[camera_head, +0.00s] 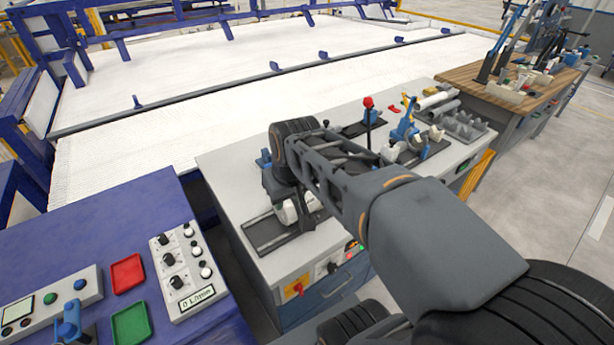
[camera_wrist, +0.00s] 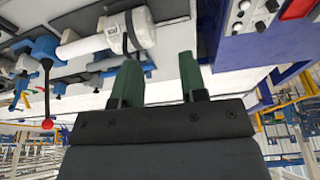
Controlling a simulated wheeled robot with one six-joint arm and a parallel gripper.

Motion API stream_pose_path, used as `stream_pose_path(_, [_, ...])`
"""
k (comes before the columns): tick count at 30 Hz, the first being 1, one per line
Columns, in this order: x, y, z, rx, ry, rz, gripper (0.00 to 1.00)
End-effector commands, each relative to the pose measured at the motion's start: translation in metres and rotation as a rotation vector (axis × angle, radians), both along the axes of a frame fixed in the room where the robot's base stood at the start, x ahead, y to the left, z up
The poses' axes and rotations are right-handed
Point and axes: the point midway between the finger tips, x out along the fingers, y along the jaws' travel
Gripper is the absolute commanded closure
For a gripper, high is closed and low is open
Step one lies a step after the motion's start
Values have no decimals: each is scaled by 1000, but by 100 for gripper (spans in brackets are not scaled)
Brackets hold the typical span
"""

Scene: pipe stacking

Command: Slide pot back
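A white cylindrical pot (camera_wrist: 128,30) lies on its side on a dark slide rail at the upper left of the wrist view, with a narrower white tube beside it. In the head view a white rounded part, likely the same pot (camera_head: 287,212), shows below my wrist, partly hidden by it. My gripper (camera_wrist: 161,76) has two green fingers standing wide apart with nothing between them. The left finger is close below the pot in the picture; I cannot tell whether they touch. My fingers are hidden behind my arm in the head view.
The dark rail (camera_head: 268,237) is fixed to the grey bench (camera_head: 225,175). A red-knobbed lever (camera_head: 368,104) and blue clamps (camera_head: 405,132) stand further back. A blue table (camera_head: 80,240) with a control box (camera_head: 186,270) is at the left. A white conveyor bed (camera_head: 200,110) lies behind.

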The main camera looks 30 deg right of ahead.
Motion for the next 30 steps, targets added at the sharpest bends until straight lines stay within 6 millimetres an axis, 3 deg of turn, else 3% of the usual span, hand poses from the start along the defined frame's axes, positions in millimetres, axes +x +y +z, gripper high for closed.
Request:
stream_pose_path(1, [20, -8, 9, 8, 36, 3, 61])
stream_pose_path(6, [81, -39, 22, 48, 145, 38, 61])
stream_pose_path(12, [135, -83, 17, 110, 233, 76, 61])
stream_pose_path(16, [155, -105, 9, 144, 265, 96, 61])
stream_pose_path(21, [168, -119, 1, 169, 286, 114, 61])
stream_pose_path(26, [170, -119, -16, 176, 292, 120, 61])
stream_pose_path(30, [169, -113, -41, 175, 294, 121, 61])
